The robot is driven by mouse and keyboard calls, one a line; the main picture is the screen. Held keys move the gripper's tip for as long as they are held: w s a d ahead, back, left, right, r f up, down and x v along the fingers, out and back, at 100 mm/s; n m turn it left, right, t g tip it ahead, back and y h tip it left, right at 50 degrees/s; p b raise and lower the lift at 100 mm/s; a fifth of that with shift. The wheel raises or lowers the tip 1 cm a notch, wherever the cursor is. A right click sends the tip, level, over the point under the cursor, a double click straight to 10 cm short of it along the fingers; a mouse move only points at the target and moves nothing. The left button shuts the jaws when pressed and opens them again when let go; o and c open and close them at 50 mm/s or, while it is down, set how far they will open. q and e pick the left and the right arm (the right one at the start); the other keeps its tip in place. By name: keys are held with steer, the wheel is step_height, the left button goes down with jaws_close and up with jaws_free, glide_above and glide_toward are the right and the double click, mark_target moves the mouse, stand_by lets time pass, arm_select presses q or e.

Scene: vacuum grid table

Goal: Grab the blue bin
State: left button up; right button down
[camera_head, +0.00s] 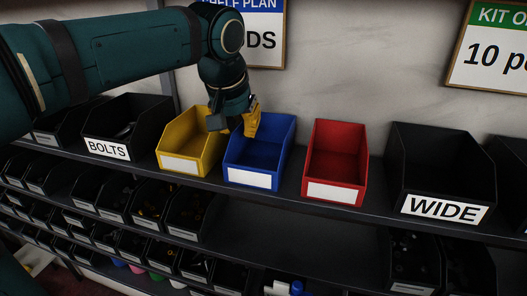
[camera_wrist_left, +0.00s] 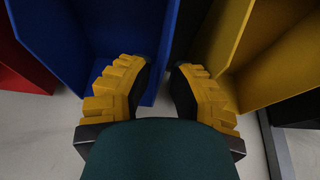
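The blue bin (camera_head: 260,152) stands on the upper shelf between a yellow bin and a red bin, with a blank white label on its front. It looks empty. In the left wrist view the blue bin (camera_wrist_left: 105,30) fills the upper left. My left gripper (camera_head: 238,122), with yellow ridged fingers, is at the bin's upper left edge, by the yellow bin. In the left wrist view the fingers of the gripper (camera_wrist_left: 162,70) are apart, with the blue side wall showing between them. I cannot tell whether they touch it. My right gripper is out of view.
The yellow bin (camera_head: 180,163) is close on the left; the red bin (camera_head: 336,190) stands right, across a gap. Black bins marked BOLTS (camera_head: 108,149) and WIDE (camera_head: 443,209) are farther out. Several small black bins fill lower shelves. A wall (camera_head: 340,60) stands behind.

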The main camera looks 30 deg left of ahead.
arm_select(q)
jaws_close()
stand_by(0.4)
